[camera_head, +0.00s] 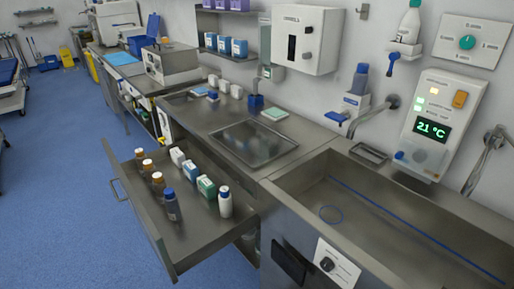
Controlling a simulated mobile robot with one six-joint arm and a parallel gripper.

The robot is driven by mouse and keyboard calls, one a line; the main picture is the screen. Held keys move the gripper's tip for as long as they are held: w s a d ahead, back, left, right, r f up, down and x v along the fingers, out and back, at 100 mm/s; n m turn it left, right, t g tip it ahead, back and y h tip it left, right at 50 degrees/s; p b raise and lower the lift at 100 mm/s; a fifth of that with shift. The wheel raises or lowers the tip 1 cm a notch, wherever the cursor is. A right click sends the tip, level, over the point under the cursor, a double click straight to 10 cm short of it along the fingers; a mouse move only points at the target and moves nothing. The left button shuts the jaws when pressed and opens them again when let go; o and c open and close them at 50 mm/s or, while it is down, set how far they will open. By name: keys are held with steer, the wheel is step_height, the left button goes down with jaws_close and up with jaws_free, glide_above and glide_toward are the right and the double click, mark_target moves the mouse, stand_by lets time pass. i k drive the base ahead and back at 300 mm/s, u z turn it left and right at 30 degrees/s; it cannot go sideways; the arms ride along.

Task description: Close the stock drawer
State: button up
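The stock drawer (155,218) is a grey metal drawer pulled out of the counter on the left, over the blue floor. It stands well open. Inside are several small bottles with orange-brown caps, a dark bottle with a blue cap (172,206), a white bottle with a blue cap (225,202) and several small boxes, one of them green and white (206,188). A thin bar handle (116,190) shows on the drawer's outer left side. My gripper is not in view.
The metal counter (205,118) runs along the wall behind the drawer, with cups and a blue holder on it. A deep sink (390,215) is at right. Blue floor (60,185) left of the drawer is clear. A cart (10,85) stands at the far left.

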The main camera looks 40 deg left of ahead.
mark_target(201, 232)
steer(key=z, duration=1.25)
steer(key=k, duration=0.95)
steer(key=u, duration=3.45)
steer(key=k, duration=0.5)
steer(key=z, duration=0.1)
steer(key=i, duration=0.4)
steer(key=u, duration=0.1)
